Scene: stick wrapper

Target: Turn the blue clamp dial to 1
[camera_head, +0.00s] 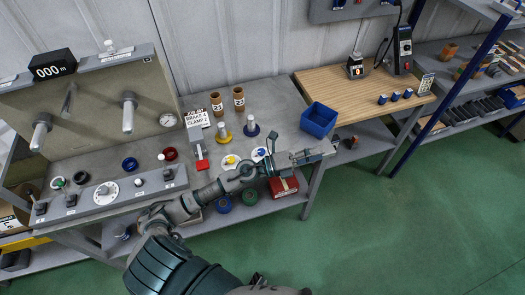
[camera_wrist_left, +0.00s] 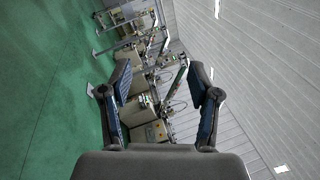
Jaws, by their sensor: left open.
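The blue clamp dial (camera_head: 260,153) is a white disc with a blue knob on the grey bench, just right of a similar dial with a yellow knob (camera_head: 230,161). Its markings are too small to read. My left arm reaches across in front of the bench. My left gripper (camera_head: 318,153) is to the right of the blue dial, apart from it, near the bench's right end. In the left wrist view the left gripper (camera_wrist_left: 160,82) is open, with nothing between its fingers; the dial does not show there. My right gripper is not in view.
Yellow (camera_head: 223,133) and blue (camera_head: 251,127) spindles stand behind the dials. A sign (camera_head: 197,118) and a red-tipped lever (camera_head: 202,163) are to the left. Brown spools (camera_head: 238,98) stand at the back.

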